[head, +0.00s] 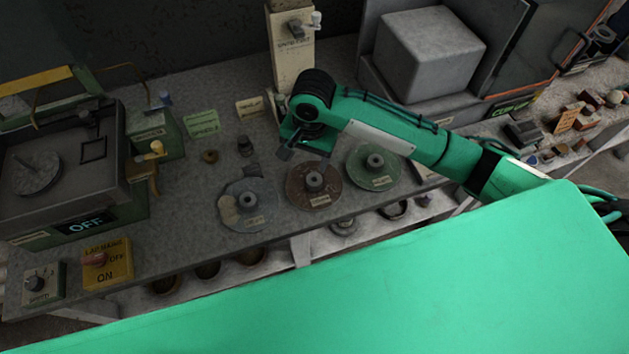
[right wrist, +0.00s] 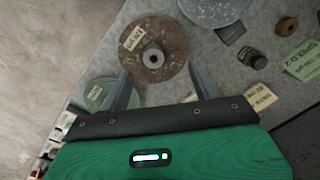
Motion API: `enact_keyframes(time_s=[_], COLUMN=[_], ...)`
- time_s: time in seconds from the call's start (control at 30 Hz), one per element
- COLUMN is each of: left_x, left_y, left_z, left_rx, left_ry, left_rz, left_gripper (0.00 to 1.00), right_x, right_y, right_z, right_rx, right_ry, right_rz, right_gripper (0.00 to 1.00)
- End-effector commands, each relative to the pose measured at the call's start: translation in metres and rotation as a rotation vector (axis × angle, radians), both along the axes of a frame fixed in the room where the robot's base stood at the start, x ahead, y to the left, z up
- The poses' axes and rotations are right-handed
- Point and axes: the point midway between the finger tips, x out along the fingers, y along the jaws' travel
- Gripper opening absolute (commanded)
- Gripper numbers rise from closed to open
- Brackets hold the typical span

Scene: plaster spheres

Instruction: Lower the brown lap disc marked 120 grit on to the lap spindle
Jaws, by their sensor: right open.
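The brown lap disc (head: 325,201) lies flat on the grey bench, between a blue-grey disc and a green disc. It has a raised hub and a pale label too small to read surely. My right gripper (head: 303,152) is above and just behind it. In the right wrist view the gripper (right wrist: 162,88) is open and empty, and the brown disc (right wrist: 170,62) lies beyond its two fingers, apart from them. The lap machine at left carries a dark round plate (head: 38,180) with a short upright, seemingly the spindle. My left gripper is not in view.
The blue-grey disc (head: 240,215) and green disc (head: 388,181) flank the brown one closely. The cream post (head: 291,60) stands behind. A yellow switch box (head: 108,272) and a speed knob box (head: 42,286) sit front left. The machine's display reads OFF (head: 86,224).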

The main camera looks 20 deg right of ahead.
Motion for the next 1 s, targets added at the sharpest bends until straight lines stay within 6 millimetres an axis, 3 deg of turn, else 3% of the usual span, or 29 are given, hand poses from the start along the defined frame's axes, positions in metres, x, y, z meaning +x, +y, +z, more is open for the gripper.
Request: enact_keyframes(time_s=[0.27,0.7,1.0], left_x=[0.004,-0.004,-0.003], left_y=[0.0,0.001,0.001], left_z=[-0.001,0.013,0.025], left_rx=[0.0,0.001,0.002], left_ry=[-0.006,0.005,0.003], left_rz=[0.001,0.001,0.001], left_gripper=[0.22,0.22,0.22], right_x=[0.007,0.007,0.01], right_y=[-0.016,-0.017,-0.019], right_z=[0.012,-0.061,-0.083], right_rx=[-0.071,-0.071,-0.071], right_ry=[0.03,0.031,0.031], right_rz=[-0.111,-0.113,-0.114], right_gripper=[0.64,0.64,0.64])
